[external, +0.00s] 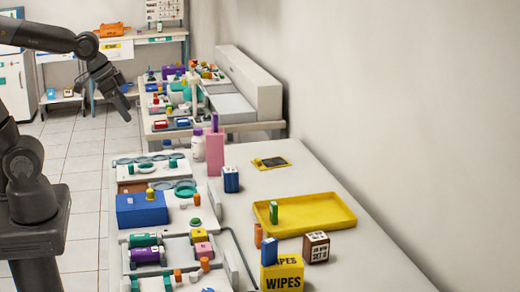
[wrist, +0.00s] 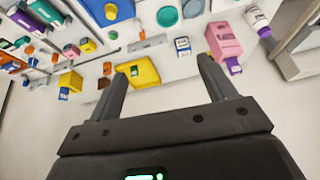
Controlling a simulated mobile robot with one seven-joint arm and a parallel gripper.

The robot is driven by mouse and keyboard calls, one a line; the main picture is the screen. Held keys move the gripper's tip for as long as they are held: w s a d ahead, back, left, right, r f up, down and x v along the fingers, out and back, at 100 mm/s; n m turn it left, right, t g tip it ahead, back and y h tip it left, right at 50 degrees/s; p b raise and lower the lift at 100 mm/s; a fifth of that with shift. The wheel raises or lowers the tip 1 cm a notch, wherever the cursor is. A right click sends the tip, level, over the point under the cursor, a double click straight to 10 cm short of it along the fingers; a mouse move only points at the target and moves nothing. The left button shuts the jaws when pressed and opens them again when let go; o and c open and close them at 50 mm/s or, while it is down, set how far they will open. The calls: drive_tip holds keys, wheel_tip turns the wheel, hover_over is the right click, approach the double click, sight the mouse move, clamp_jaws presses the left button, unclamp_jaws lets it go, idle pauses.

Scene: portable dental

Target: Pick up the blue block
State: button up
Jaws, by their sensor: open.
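Several blue things could be the blue block. A small blue-and-white block (external: 231,183) stands on the long table by the pink block; it also shows in the wrist view (wrist: 182,46). A small blue block (external: 269,251) stands on the yellow wipes box and shows in the wrist view (wrist: 63,93). A larger blue box (external: 142,210) lies at the table's left side. My gripper (external: 124,98) is raised at the upper left, well apart from all of them. In the wrist view my gripper (wrist: 163,70) is open and empty.
A yellow tray (external: 330,222) holds a green block (external: 273,212). A pink block (external: 215,155) with a purple piece on top and a white bottle (external: 197,145) stand at the far end. The yellow wipes box (external: 285,272) is in front.

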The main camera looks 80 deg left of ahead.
drive_tip(key=w+a+f, duration=0.2)
drive_tip(key=w+f, duration=0.1)
drive_tip(key=w, duration=0.5)
drive_tip(key=w+a+f, duration=0.1)
drive_tip(key=w+f, duration=0.2)
drive_tip(key=w, duration=0.5)
drive_tip(key=g, duration=0.1)
approach(226, 170)
drive_tip(key=a+f, duration=0.1)
drive_tip(key=f, duration=0.1)
drive_tip(key=shift+h, duration=0.3)
drive_tip(key=x, duration=0.6)
drive_tip(key=shift+w+a+r, duration=0.1)
drive_tip(key=shift+w, duration=0.35)
drive_tip(key=x, duration=0.4)
drive_tip(key=shift+d, duration=0.4)
drive_tip(key=shift+w+f, duration=0.25)
drive_tip(key=shift+f, duration=0.3)
drive_tip(key=shift+c, duration=0.2)
drive_tip(key=c, duration=1.1)
